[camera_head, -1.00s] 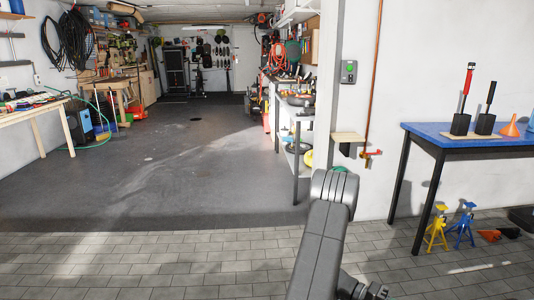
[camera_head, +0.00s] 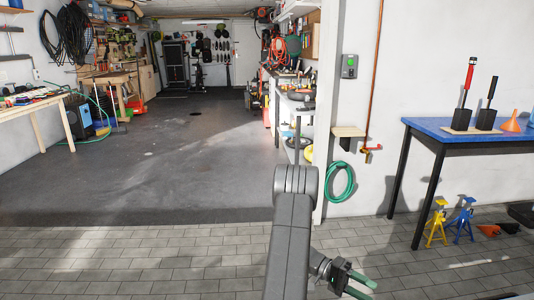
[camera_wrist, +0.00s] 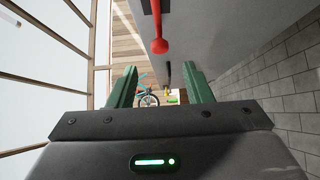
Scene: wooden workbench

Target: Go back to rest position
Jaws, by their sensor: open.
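My gripper (camera_head: 361,284) shows low in the head view, just right of my arm's lower part. It has green fingers that stand apart. In the wrist view, my gripper (camera_wrist: 160,82) is open, with a finger on each side and nothing held between them. The fingers touch nothing that I can see.
A blue-topped table (camera_head: 428,128) stands at the right, with a yellow jack stand (camera_head: 436,223) and a blue one (camera_head: 462,222) beneath. A coiled green hose (camera_head: 340,181) hangs on the wall. Paved floor (camera_head: 130,265) lies open to the left. The wrist view shows a distant bicycle (camera_wrist: 149,100).

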